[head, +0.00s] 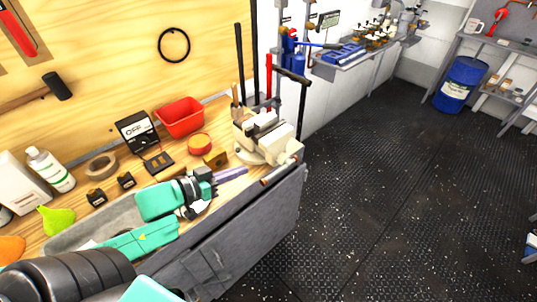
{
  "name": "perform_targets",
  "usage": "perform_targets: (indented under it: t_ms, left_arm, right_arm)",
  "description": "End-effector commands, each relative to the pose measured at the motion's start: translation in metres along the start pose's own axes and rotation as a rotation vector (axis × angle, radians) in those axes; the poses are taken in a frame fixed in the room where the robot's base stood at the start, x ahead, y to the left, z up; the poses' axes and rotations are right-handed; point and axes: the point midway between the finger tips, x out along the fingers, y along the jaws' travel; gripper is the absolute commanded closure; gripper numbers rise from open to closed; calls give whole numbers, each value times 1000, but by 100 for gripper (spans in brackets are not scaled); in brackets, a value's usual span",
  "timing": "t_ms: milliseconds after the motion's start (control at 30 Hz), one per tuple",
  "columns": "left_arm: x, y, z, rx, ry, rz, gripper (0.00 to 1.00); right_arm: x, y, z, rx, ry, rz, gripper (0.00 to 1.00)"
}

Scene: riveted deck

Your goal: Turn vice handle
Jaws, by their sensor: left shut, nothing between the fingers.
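The pale cream vice (254,145) stands on the right end of the wooden workbench. A short bar with a copper-coloured tip (272,179) sticks out low at the vice's front, by the bench edge; it looks like the vice handle, but I cannot see its full length. My left gripper (208,186) is shut and empty over the bench's front edge, to the left of the vice and apart from it. My right gripper is not in view.
A purple rod-like thing (231,174) lies between my left gripper and the vice. A red bin (180,117), a tape roll (101,166) and a white bottle (50,170) stand farther back. The dark floor (390,190) right of the bench is clear.

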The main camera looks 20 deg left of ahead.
Motion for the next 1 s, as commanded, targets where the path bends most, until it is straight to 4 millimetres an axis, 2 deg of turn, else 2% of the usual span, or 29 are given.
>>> perform_targets:
  t_ms: [167, 667, 800, 1000]
  left_arm:
    - [18, -1, 3, 1, 6, 2, 100]
    - [100, -1, 0, 1, 7, -1, 100]
    - [106, -1, 26, -4, 1, -1, 100]
    - [110, -1, 41, 1, 2, 0, 100]
  right_arm:
    - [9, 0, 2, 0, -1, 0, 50]
    - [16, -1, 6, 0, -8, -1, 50]
    - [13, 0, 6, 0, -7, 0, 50]
    - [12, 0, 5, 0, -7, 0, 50]
